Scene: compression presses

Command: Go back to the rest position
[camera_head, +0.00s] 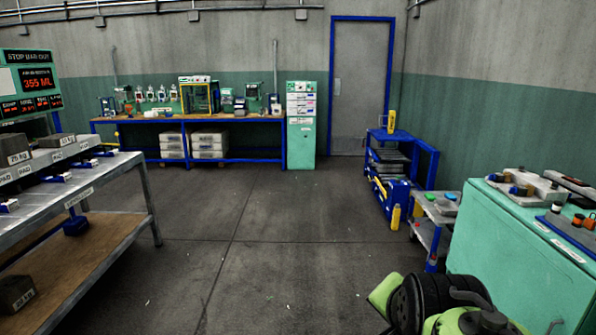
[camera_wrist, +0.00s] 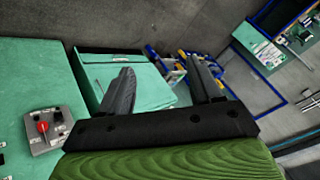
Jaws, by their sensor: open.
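My gripper (camera_wrist: 162,88) shows in the wrist view with its two dark fingers spread apart. It is open, and nothing is between the fingers. Behind the fingers is a green cabinet (camera_wrist: 130,75) with a flat top. In the head view, part of my green and black arm is at the bottom right, in front of the green cabinet (camera_head: 510,265). My gripper's fingers cannot be made out in the head view.
A metal workbench (camera_head: 140,200) with weights stands at the left. A grey cart (camera_head: 432,212) and a blue rack (camera_head: 405,150) stand at the right. A long bench (camera_head: 240,117) lines the back wall beside a door (camera_head: 360,90). The middle floor is clear.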

